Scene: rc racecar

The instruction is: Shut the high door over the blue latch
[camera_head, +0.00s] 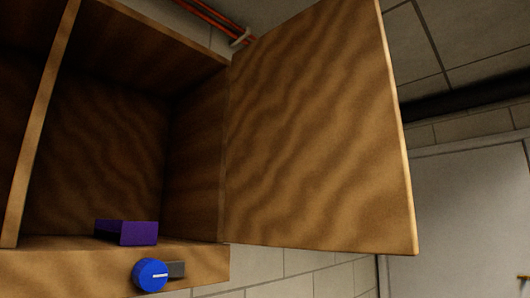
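The high door (315,130) is a wooden cabinet door on the right of the cabinet. It stands wide open, swung out to the right from its hinge side. The blue latch (150,275) is a round blue knob with a white mark, on the cabinet's lower front edge, with a dark grey bar (177,269) beside it on the right. The compartment (110,140) behind the door's opening is uncovered. My gripper is not in view.
A purple block (127,232) lies on the compartment floor near the front, above the latch. A vertical wooden divider (42,120) stands at left. Orange pipes (212,17) run above the cabinet. A pale room door (455,215) is behind at right.

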